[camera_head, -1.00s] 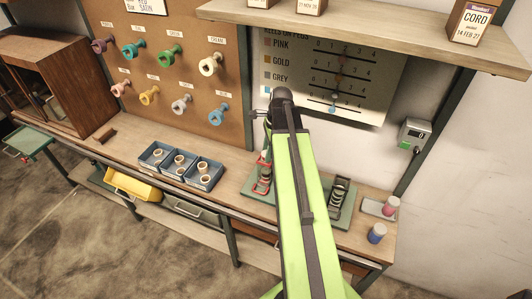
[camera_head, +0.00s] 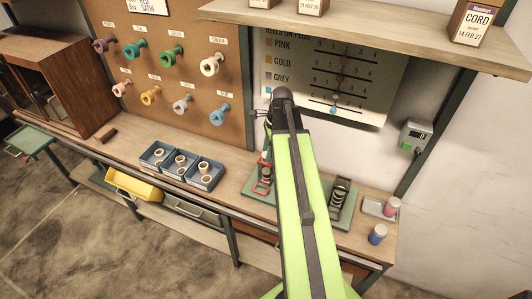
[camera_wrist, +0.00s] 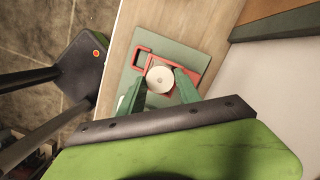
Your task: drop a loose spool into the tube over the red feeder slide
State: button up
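A pale round spool (camera_wrist: 160,78) with a small centre hole shows end-on in the wrist view. My gripper (camera_wrist: 160,83) has its two green fingers on either side of it, seemingly shut on it. The spool lies in line with the red feeder slide (camera_wrist: 142,56), and hides the tube beneath, so I cannot tell its height above the tube. In the head view the red slide (camera_head: 262,188) shows just left of my green arm, which largely hides the gripper. Other loose spools (camera_head: 204,167) stand in the blue bins (camera_head: 180,169).
The green base plate (camera_wrist: 197,58) carries the feeder. A shelf (camera_head: 370,38) overhangs the bench.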

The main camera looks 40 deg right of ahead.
jog(key=o, duration=0.4)
notch_tip(320, 180, up, 17)
jog(key=s+d+p, duration=0.1)
jog(key=d+p, duration=0.2)
jog(key=p, duration=1.4)
jog(key=shift+s, duration=0.2)
